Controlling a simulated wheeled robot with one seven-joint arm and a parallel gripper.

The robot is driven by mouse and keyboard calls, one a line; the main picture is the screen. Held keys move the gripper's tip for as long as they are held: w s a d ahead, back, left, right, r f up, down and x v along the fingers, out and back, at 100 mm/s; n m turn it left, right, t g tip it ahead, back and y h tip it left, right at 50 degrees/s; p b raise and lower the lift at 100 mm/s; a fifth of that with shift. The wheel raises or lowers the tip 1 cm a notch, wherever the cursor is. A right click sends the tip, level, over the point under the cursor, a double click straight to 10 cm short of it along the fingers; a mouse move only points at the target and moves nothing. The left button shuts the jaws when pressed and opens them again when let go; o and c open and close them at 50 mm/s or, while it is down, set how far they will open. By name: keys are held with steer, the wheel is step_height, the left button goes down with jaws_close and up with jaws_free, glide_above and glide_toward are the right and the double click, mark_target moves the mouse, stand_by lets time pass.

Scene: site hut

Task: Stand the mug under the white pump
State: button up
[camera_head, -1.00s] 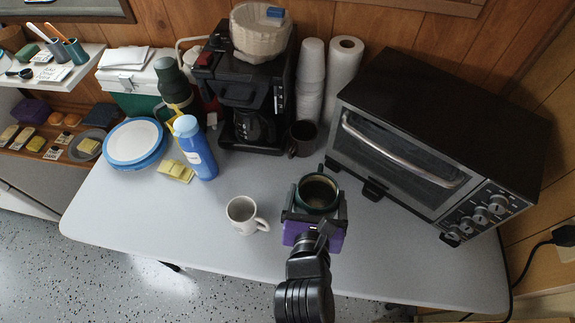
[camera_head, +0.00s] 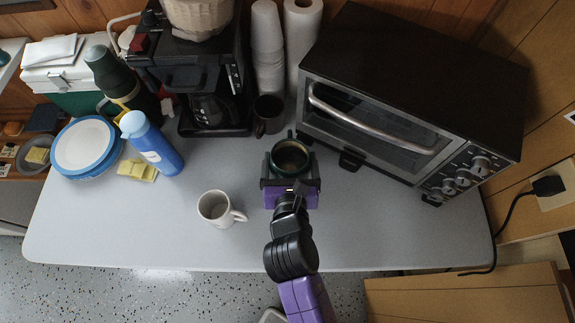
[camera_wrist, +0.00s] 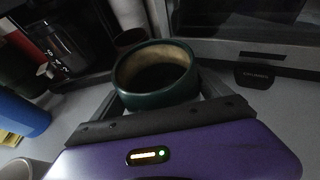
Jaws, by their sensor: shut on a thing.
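My gripper (camera_head: 290,172) is shut on a dark green mug (camera_head: 291,142), which stays upright between its jaws over the table's middle. The mug's open rim also shows in the wrist view (camera_wrist: 157,68); its inside is dark and its base is hidden, so I cannot tell whether it touches the table. I cannot make out a white pump for certain. A curved white part (camera_head: 122,21) shows beside the coffee maker's top left, mostly hidden or cut off.
A cream mug (camera_head: 214,207) stands left of my gripper. A dark mug (camera_head: 268,113) stands behind it, near stacked cups (camera_head: 267,45). The coffee maker (camera_head: 190,75), blue bottle (camera_head: 153,145) and green flask (camera_head: 120,78) are left; the toaster oven (camera_head: 400,85) is right. The front table is clear.

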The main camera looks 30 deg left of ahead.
mark_target(290, 168)
steer(key=shift+f+b, duration=0.45)
steer(key=shift+f, duration=1.45)
steer(key=shift+f, duration=0.1)
steer(key=o, duration=1.5)
steer(key=shift+f, duration=0.1)
steer(key=v, duration=1.2)
steer(key=shift+r+p, duration=0.25)
steer(key=shift+p, duration=0.1)
